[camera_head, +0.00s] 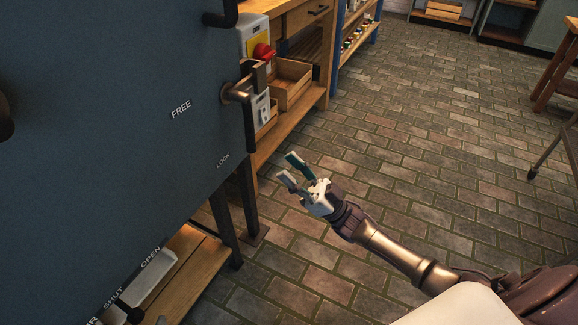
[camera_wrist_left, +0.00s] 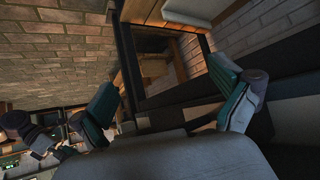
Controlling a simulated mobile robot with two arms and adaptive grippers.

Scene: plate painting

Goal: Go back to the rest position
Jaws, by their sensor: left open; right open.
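My right gripper (camera_head: 290,170) is in the middle of the head view, on an arm that comes in from the lower right. Its two fingers are apart and nothing is between them. It hangs over the brick floor, a little to the right of the blue-grey cabinet and apart from it. My left gripper (camera_wrist_left: 167,100) shows in the left wrist view with its two green-padded fingers wide apart and nothing held. The left arm does not show in the head view.
A large blue-grey cabinet (camera_head: 110,130) marked FREE and LOCK fills the left, with a metal handle (camera_head: 238,93). Behind it stand a box with a red knob (camera_head: 262,53) and a wooden crate (camera_head: 291,84). The brick floor (camera_head: 430,130) is clear at centre right.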

